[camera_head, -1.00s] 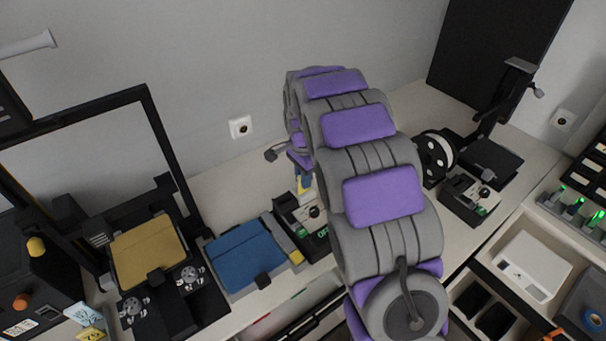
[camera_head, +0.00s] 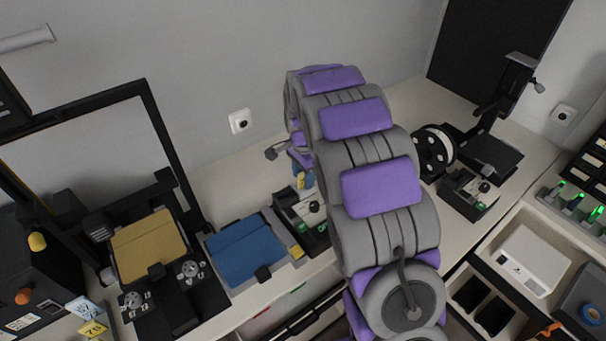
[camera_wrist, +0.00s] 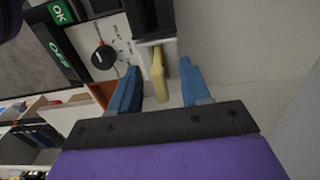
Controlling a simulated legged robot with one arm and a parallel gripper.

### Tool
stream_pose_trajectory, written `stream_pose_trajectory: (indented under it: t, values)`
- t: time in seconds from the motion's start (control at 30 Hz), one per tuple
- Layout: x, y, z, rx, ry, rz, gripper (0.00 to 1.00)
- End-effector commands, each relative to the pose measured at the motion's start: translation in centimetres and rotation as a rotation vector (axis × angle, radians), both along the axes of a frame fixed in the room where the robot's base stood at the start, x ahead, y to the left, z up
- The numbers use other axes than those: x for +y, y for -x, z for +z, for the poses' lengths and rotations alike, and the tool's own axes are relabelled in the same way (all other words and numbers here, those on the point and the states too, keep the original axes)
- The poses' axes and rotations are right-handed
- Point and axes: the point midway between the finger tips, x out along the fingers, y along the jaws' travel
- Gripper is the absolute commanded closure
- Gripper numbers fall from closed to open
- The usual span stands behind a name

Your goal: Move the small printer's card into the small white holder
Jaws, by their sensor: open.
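In the wrist view, my gripper (camera_wrist: 159,80) has two blue fingers spread apart. A narrow yellow piece (camera_wrist: 158,76), which looks like the card seen edge-on, stands between them with gaps on both sides. Its far end meets a pale and dark bracket (camera_wrist: 152,43) beside a control panel (camera_wrist: 97,45) with a black knob and green OK and OFF labels. In the head view, my gripper (camera_head: 301,180) is small and partly hidden by my arm, near a small knobbed unit (camera_head: 303,216). I cannot tell which part is the small white holder.
A blue-bed unit (camera_head: 245,250) and a gold-bed printer (camera_head: 149,246) stand left of the arm. A second knobbed unit (camera_head: 468,194) and a black-bed printer (camera_head: 492,158) stand to the right. A white box (camera_head: 531,262) lies in the side tray. The bench behind the blue bed is clear.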

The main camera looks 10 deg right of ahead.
Motion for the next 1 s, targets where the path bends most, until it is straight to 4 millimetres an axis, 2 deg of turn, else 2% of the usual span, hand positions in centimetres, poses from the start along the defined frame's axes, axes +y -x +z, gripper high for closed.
stream_pose_trajectory:
  t: [0.17, 0.27, 0.7, 1.0]
  values:
    - [0.0, 0.0, 0.5, 0.0, 0.0, 0.0, 0.53]
    - [0.0, 0.0, 1.6, -0.001, 0.0, 0.0, 0.53]
    - [0.0, -0.3, 11.2, -0.007, 0.0, 0.001, 0.53]
    - [0.1, -0.2, 16.2, -0.001, 0.001, 0.0, 0.53]
